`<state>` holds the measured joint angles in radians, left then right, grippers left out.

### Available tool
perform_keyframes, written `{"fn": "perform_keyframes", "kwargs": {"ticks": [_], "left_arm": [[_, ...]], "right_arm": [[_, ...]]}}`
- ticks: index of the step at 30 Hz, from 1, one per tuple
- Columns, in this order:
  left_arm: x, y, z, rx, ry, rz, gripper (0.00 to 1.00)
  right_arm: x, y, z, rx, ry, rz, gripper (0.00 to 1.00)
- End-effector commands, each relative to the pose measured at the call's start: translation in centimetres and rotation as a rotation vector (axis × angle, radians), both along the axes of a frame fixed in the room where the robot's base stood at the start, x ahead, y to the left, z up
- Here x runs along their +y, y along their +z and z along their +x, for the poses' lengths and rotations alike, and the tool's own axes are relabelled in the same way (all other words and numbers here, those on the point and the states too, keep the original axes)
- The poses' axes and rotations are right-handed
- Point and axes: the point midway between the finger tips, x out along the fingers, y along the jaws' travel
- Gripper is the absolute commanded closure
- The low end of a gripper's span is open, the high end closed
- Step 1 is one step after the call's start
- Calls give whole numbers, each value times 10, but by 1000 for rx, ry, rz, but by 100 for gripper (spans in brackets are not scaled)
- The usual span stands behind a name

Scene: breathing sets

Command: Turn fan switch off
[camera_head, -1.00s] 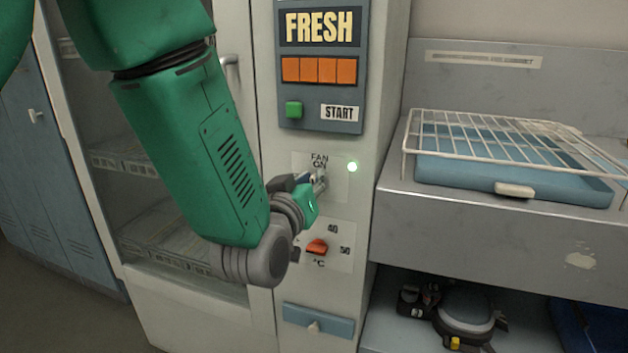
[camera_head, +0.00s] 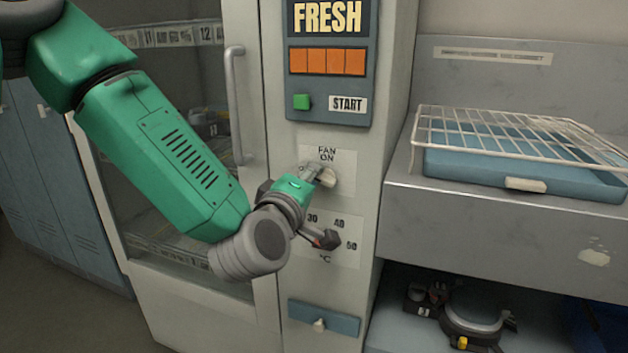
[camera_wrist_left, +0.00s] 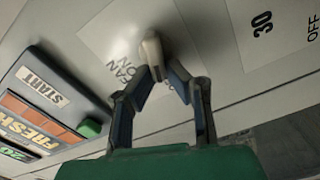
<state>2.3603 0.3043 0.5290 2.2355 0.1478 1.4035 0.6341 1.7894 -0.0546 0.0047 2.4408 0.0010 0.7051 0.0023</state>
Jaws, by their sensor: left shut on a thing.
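The fan switch (camera_head: 328,178) is a pale knob under the "FAN ON" label on the white cabinet panel. It also shows in the wrist view (camera_wrist_left: 151,47). My left gripper (camera_head: 316,172) is at the switch. In the wrist view its two dark fingers (camera_wrist_left: 163,75) converge on the knob, one from each side, and are shut on it. The fingers partly hide the knob, so I cannot tell its exact setting. No glowing green light shows beside the switch.
Above are the green button (camera_head: 301,102) and START label. A door handle (camera_head: 236,105) stands left. A wire rack (camera_head: 500,130) over a blue tray lies right.

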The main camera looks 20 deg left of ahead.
Motion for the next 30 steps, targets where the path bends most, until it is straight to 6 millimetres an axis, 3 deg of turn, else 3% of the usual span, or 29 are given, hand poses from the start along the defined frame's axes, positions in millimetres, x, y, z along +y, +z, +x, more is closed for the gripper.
{"fn": "perform_keyframes", "kwargs": {"ticks": [1, 12, 30], "left_arm": [[1, -7, -1, 15, -1, -42, 100], [1, -12, -2, 24, -2, -271, 100], [1, -14, -2, 31, -1, -348, 100]], "right_arm": [[0, -3, 0, 0, 0, 0, 100], [0, -11, 0, 0, 0, 0, 100], [0, -13, 0, 0, 0, 0, 100]]}}
